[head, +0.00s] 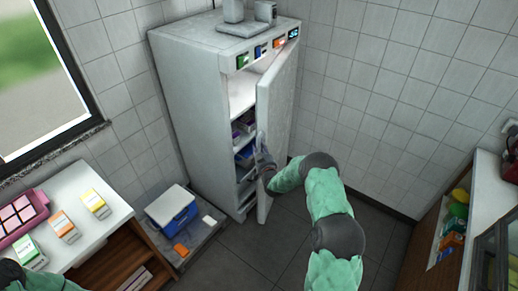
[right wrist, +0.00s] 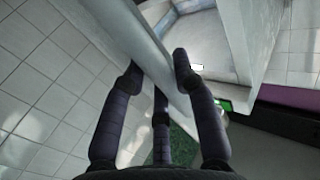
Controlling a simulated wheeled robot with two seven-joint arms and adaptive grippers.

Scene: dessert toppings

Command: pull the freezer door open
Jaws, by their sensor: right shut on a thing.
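The tall white freezer (head: 190,100) stands against the back wall in the head view. Its door (head: 284,100) is swung partly open, hinged on the right, and the lit shelves inside show. My right gripper (head: 262,163) is at the free edge of the door, around the handle's height. In the right wrist view my right gripper (right wrist: 159,70) has its fingers on both sides of a long white bar-like part (right wrist: 142,42), shut on it. This looks like the door's handle or edge; the exact contact is partly hidden.
A blue and white cooler (head: 172,208) stands on a low platform left of the freezer. A white counter (head: 88,226) with boxes and a pink tray (head: 22,216) is at left. Dark floor (head: 275,245) before the door is clear.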

